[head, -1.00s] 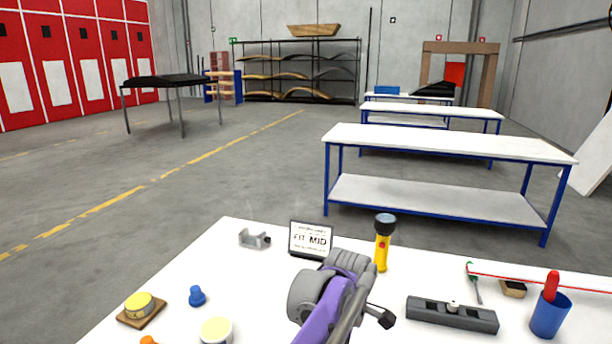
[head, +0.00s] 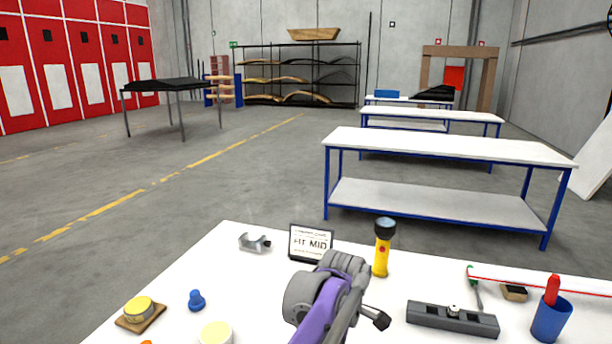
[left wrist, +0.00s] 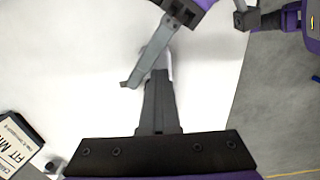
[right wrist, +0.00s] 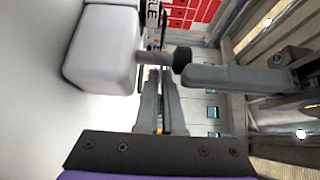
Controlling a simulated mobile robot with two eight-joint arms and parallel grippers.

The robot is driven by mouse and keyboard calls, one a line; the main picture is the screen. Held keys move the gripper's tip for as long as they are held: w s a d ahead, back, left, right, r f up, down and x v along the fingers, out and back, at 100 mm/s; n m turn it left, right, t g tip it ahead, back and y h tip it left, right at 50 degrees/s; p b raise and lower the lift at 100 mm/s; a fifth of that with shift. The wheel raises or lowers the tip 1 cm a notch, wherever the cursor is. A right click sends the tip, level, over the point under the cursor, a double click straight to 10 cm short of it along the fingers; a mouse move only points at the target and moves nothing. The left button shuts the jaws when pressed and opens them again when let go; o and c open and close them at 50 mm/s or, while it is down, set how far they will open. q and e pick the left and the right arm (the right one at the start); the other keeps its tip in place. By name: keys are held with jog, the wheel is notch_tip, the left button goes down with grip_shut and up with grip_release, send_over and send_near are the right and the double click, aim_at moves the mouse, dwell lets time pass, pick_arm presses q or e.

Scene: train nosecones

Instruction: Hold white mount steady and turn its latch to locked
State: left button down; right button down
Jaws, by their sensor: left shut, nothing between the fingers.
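In the right wrist view a pale, block-like body (right wrist: 100,55) carries a short grey stem with a black knob (right wrist: 182,60); I take it to be the white mount with its latch. The mount is not clear in the head view, where my purple and grey arm (head: 330,300) covers that part of the table. My left gripper (left wrist: 158,82) is shut and empty over the white tabletop, with a grey bar crossing close to its tips. My right gripper (right wrist: 160,82) has its fingers close together below the knob; whether they grip anything is unclear.
On the white table stand a FIT MID sign (head: 310,242), a yellow torch (head: 382,250), a silver bracket (head: 254,243), a dark grey block (head: 452,318), a blue cup (head: 551,318) and a blue knob (head: 196,300). The left front surface has free room between small items.

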pick_arm(q)
jog(key=shift+w, duration=0.75)
dwell(0.4)
jog(key=shift+d, duration=0.15)
jog(key=shift+d+r, duration=0.1)
jog(key=shift+d, duration=0.25)
notch_tip(320, 180, up, 6)
jog(key=shift+d+f, duration=0.1)
dwell(0.5)
jog(key=shift+s, duration=0.1)
jog(key=shift+s+a+f, duration=0.15)
jog(key=shift+s+f, duration=0.1)
jog(key=shift+f, duration=0.75)
jog(key=shift+s+a+f, duration=0.2)
jog(key=shift+s+f, duration=0.05)
jog(key=shift+f, duration=0.75)
jog(key=shift+s+a+f, duration=0.15)
jog(key=shift+s+f, duration=0.1)
jog(key=shift+f, duration=0.75)
